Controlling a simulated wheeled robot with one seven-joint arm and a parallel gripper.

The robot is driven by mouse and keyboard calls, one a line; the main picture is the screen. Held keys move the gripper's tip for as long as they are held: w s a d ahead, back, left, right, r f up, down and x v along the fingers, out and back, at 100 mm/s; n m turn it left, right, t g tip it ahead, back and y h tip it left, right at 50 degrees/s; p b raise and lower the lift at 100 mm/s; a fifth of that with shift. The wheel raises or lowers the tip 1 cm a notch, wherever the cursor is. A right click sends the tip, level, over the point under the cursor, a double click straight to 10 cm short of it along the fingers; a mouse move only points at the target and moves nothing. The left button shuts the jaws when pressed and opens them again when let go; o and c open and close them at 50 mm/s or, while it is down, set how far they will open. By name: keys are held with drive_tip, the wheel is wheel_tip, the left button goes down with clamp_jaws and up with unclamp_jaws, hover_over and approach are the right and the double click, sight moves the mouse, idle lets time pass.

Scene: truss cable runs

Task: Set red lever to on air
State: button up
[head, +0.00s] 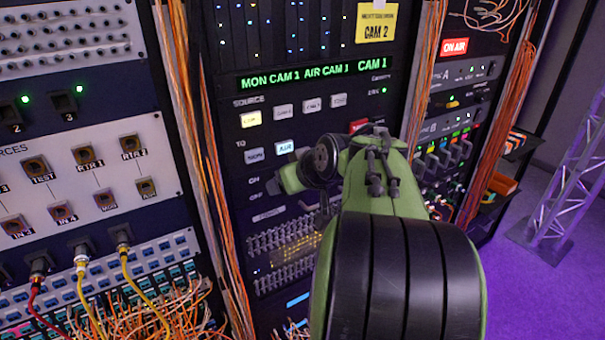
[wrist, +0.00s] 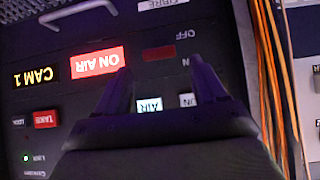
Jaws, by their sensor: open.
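In the wrist view the panel appears upside down. A dull dark-red block (wrist: 158,53), which looks like the red lever, sits beside the OFF label (wrist: 187,35). A bright red ON AIR legend (wrist: 98,62) is lit to its left in the picture. My gripper (wrist: 160,78) is open, its two dark fingers apart with nothing seen between them but panel. The red block appears in line with the gap, beyond the fingertips; I cannot tell the distance. In the head view my green arm hides the lever, and the fingers cannot be made out there.
A lit AIR button (wrist: 149,104) shows near the fingers, and a red TAKE button (wrist: 45,119) lies at the left. Orange cable bundles (head: 195,150) run down beside the panel. Yellow and red patch cables (head: 135,285) hang at the lower left. A truss (head: 570,180) stands at the right.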

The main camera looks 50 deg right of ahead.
drive_tip(key=v, duration=0.8)
drive_tip(key=shift+s+p, duration=0.15)
drive_tip(key=shift+p, duration=0.25)
drive_tip(key=shift+r, duration=0.15)
drive_tip(key=a+f+n+g+y, duration=0.1)
drive_tip(key=a+f, duration=0.1)
drive_tip(key=a, duration=0.6)
drive_tip(key=a+f+n+g+y, duration=0.1)
drive_tip(key=a+f+y, duration=0.15)
drive_tip(key=a, duration=0.55)
drive_tip(key=s+a+f+n+g, duration=0.1)
drive_tip(key=s+a+f, duration=0.6)
drive_tip(key=s, duration=0.2)
drive_tip(key=shift+s+a+g+h, duration=0.2)
drive_tip(key=shift+s+g+h, duration=0.15)
drive_tip(key=shift+g, duration=0.05)
drive_tip(key=shift+f, duration=0.1)
